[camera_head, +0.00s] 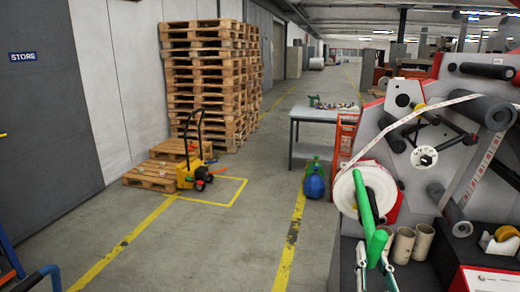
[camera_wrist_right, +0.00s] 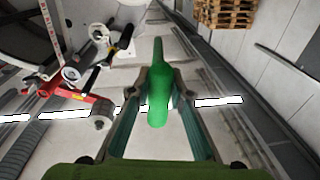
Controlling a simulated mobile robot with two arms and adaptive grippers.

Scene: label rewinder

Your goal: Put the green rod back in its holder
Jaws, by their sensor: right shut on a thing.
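The green rod (camera_head: 365,203) stands tilted in front of the white label roll (camera_head: 384,190) in the head view. In the right wrist view the green rod (camera_wrist_right: 159,85) lies between the fingers and points away from the palm. My right gripper (camera_head: 376,262) is shut on its thicker near end, and the right wrist view shows the fingers (camera_wrist_right: 160,98) on both sides of it. I cannot make out the rod's holder for certain in either view. My left gripper is not in view.
The label rewinder (camera_head: 440,120) with its rollers fills the right side. Cardboard cores (camera_head: 403,245) and a tape dispenser (camera_head: 500,240) stand near its front. A grey table (camera_head: 315,115), a yellow pallet truck (camera_head: 190,172) and stacked pallets (camera_head: 210,75) are farther back.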

